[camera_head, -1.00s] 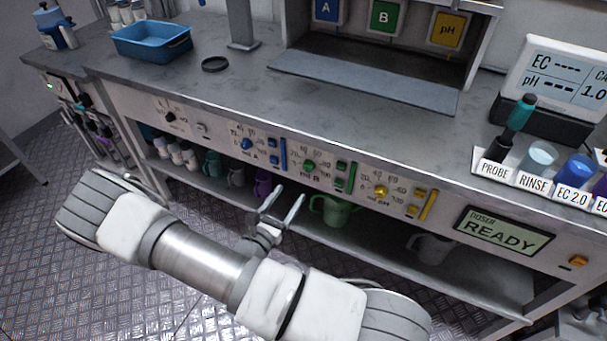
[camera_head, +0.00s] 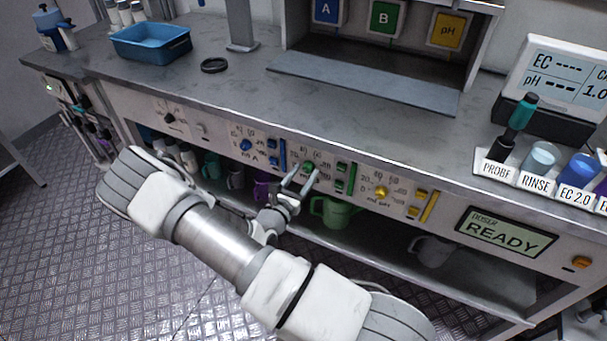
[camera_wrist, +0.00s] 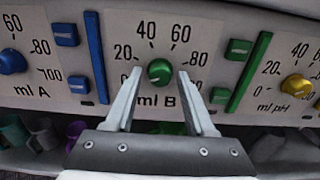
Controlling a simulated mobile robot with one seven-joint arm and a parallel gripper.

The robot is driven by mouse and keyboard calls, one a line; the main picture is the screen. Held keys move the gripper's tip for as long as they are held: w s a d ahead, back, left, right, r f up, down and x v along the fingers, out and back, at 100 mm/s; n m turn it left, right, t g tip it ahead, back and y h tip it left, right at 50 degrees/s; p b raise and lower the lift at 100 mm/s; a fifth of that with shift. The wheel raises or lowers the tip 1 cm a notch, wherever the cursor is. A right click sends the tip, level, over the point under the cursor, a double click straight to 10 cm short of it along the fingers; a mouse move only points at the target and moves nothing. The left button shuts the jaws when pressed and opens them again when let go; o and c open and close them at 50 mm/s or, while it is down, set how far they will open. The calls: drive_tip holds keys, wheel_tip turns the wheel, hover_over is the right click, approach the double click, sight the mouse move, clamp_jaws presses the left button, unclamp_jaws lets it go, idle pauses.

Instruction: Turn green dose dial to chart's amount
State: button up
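The green dose dial (camera_wrist: 159,72) is on the front panel above the label "ml B", with marks 20, 40, 60 and 80 around it. It also shows in the head view (camera_head: 308,166). A small pale mark is on its face, but I cannot tell its exact reading. My gripper (camera_wrist: 160,77) is open and empty, its fingers to the left and right of the dial in the wrist view. I cannot tell whether they reach around it. In the head view my gripper (camera_head: 303,181) is just below the dial. I cannot make out a dose chart.
A blue dial (camera_wrist: 11,61) for A is to the left and a yellow dial (camera_wrist: 296,87) for pH to the right. Green buttons (camera_wrist: 238,49) and a green bar (camera_wrist: 249,73) are close by. A green jug (camera_head: 335,211) stands on the shelf below. The doser screen (camera_head: 505,232) reads READY.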

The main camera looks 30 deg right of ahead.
clamp_jaws()
